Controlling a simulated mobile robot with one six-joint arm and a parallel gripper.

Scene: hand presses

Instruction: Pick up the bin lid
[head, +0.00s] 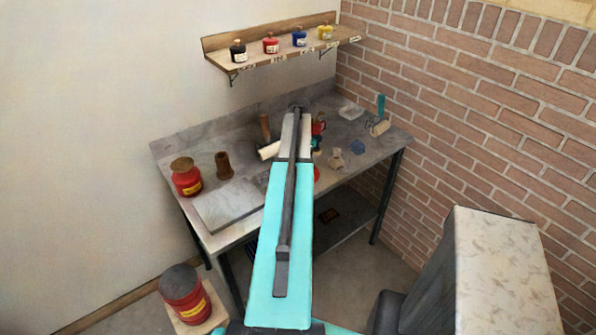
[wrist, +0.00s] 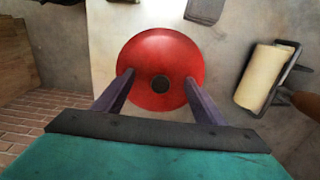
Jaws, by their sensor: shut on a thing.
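In the wrist view, a round, glossy red lid (wrist: 160,50) with a dark knob at its centre sits between the two fingers of my gripper (wrist: 160,78). The fingers are shut on it from its left and right sides. Whether it touches the surface beneath is unclear. In the head view, my teal arm covers the gripper and most of what is in front of it. A small red edge shows just right of the arm, possibly the lid.
The grey workbench (head: 230,213) holds a red can (head: 186,178), a brown cup (head: 224,165) and a paint roller (head: 380,127). A wall shelf (head: 290,58) with several small jars is above. A cream cylinder (wrist: 264,77) lies right of the lid.

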